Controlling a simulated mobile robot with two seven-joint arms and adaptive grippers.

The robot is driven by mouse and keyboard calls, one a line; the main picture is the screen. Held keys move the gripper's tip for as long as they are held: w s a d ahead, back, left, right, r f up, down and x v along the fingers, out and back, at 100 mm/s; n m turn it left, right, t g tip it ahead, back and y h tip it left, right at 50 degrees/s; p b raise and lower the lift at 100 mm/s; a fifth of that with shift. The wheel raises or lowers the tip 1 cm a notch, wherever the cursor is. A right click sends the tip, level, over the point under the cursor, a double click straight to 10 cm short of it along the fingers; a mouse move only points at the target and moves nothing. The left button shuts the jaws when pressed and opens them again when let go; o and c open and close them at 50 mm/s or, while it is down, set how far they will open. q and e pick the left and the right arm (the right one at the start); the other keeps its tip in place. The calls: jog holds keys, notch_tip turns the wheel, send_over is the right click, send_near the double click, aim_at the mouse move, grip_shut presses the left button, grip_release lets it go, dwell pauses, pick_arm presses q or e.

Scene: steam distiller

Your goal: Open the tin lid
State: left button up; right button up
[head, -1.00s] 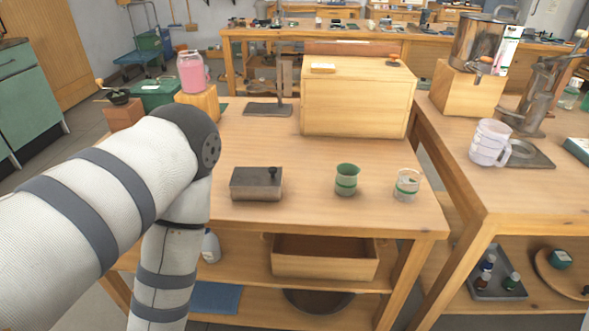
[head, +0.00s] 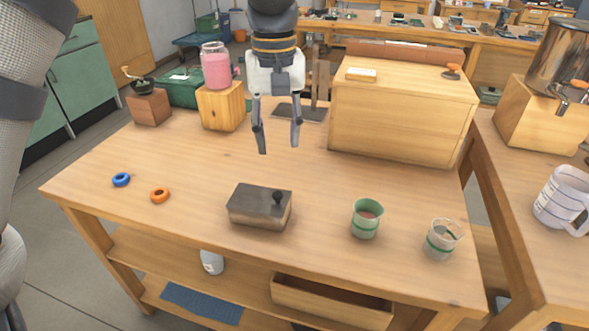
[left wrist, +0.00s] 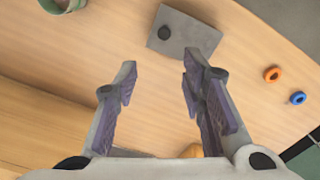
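The tin (head: 259,207) is a small grey metal box on the front middle of the wooden table. My left gripper (head: 278,138) hangs above the table behind the tin, fingers pointing down, open and empty. My right gripper is not in view.
A green beaker (head: 366,219) and a clear beaker (head: 443,239) stand right of the tin. Blue (head: 121,180) and orange (head: 159,195) rings lie left. A wooden cabinet (head: 400,115) and a pink jar (head: 215,66) on a block stand behind. The table around the tin is clear.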

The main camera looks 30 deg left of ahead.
aim_at(277, 194)
pick_arm(q)
jog(key=f, duration=0.4)
jog(key=s+f, duration=0.1)
jog(key=f, duration=0.6)
jog(key=shift+s+f+b, duration=0.15)
jog(key=shift+f+b, duration=0.2)
jog(key=shift+b, duration=0.05)
grip_shut()
